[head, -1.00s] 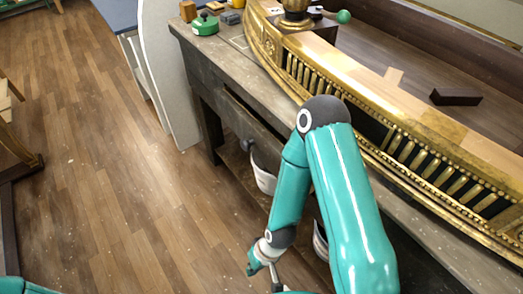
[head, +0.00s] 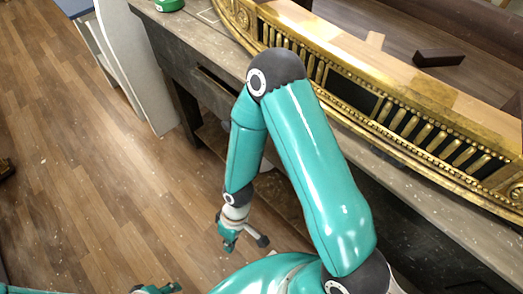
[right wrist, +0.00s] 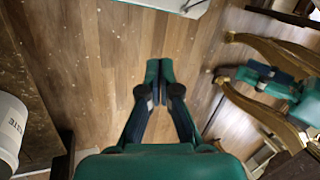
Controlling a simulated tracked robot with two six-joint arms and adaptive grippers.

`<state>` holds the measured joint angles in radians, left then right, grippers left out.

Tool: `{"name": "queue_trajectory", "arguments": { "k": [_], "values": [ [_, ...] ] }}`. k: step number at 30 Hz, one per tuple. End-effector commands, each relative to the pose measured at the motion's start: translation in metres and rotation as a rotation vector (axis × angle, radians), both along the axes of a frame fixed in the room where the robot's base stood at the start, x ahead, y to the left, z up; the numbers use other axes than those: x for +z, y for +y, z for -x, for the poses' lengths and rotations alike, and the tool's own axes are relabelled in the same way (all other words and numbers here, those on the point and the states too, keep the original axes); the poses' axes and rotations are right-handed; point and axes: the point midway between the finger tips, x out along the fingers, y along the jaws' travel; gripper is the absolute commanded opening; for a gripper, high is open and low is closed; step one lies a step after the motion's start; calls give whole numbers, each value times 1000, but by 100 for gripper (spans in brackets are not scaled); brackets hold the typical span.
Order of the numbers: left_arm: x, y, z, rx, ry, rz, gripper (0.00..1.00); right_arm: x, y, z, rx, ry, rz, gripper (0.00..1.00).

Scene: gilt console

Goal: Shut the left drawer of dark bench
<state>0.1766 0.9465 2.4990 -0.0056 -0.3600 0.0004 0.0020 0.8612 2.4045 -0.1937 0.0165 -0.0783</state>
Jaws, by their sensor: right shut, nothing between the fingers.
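The dark bench (head: 165,50) runs from the upper left to the lower right in the head view, with a worn wooden top. Its left drawer (head: 214,92) shows as a dark front below the top edge, partly hidden by my right arm; how far it stands out is hard to tell. My right gripper (head: 230,240) hangs over the floor in front of the bench, apart from the drawer. In the right wrist view its fingers (right wrist: 159,72) are together and empty. A teal part of my left gripper (head: 158,289) shows at the bottom edge; its fingers are unclear.
A long gilt console piece (head: 370,100) lies on the bench top with a dark block (head: 438,57) behind it. A pale panel (head: 135,60) stands left of the bench. A white bin (right wrist: 10,130) is at left in the wrist view. Wooden floor (head: 80,190) is open at left.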

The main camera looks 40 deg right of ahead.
Motion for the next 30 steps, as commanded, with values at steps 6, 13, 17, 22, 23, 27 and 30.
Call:
{"name": "queue_trajectory", "arguments": {
  "k": [6, 13, 17, 22, 23, 27, 30],
  "values": [
    [-12, 0, 0, 0, 0, 0, 40, 58, -10, -10, 715, 18, 171, 0],
    [-21, 0, 0, 0, 0, 0, 40, 162, -51, -51, 1248, 86, 579, 0],
    [-23, 0, 0, 0, 0, 0, 40, 219, -63, -67, 1367, 126, 779, 0],
    [-25, 0, 0, 0, 0, 0, 40, 259, -70, -74, 1413, 163, 913, 0],
    [-25, 0, 0, 0, 0, 0, 40, 261, -71, -74, 1414, 168, 922, 0],
    [-28, 0, 0, 0, 0, 0, 40, 258, -80, -75, 1417, 176, 934, 0],
    [-32, 0, 0, 0, 0, 0, 40, 247, -91, -75, 1416, 177, 931, 0]
  ]
}}
